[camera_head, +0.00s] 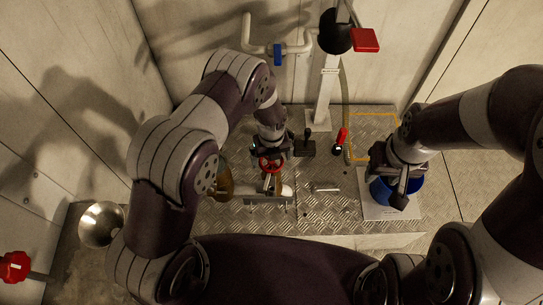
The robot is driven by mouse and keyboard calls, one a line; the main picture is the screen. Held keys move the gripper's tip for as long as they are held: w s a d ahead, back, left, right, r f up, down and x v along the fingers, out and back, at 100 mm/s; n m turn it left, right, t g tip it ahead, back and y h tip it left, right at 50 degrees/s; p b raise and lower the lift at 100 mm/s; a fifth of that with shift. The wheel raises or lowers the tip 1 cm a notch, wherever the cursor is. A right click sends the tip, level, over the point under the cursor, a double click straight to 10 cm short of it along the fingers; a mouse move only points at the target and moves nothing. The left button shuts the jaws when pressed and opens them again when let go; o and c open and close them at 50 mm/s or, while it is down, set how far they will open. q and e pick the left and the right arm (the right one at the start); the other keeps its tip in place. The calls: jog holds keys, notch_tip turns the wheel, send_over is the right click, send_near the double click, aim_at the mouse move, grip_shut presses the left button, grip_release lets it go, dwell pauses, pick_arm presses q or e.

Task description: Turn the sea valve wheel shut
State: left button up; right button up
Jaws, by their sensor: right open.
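A small red wheel (270,167) sits on top of a metal pipe fitting on the tread-plate deck, left of centre. My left gripper (268,157) is right over this wheel, coming down from above. Its fingers are small and dark here, and I cannot tell whether they grip the wheel or only touch it. My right gripper (399,190) is open, over a blue round thing (412,188) on a pale plate at the right. Another red knob or wheel (14,266) is on the left wall at the picture's edge.
A black lever (308,135) and a red-handled lever (342,139) stand right of the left gripper. A white post (325,95) rises behind them, with a red block (366,40) near its top. A blue-handled valve (277,54) is on the back wall pipe. A metal funnel (102,224) is at lower left.

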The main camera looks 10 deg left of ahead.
pick_arm(q)
notch_tip(320, 180, up, 13)
jog(key=p, duration=0.1)
jog(key=shift+f, duration=0.15)
dwell(0.5)
notch_tip(320, 180, up, 3)
jog(key=n+p, duration=0.1)
jog(key=n, duration=1.4)
send_over(266, 169)
jog(key=s+a, duration=0.1)
jog(key=s, duration=0.1)
jog(key=s+a+r+n+p, duration=0.4)
jog(key=s+r+n, duration=0.1)
jog(key=r+n, duration=0.3)
jog(key=s+a+r+n+t+p, duration=0.1)
jog(key=s+a+r+n+p, duration=0.3)
jog(key=r+n, duration=0.4)
notch_tip(266, 169, up, 3)
jog(key=shift+s+a+r, duration=0.2)
jog(key=shift+s+a, duration=0.35)
jog(key=shift+a, duration=0.2)
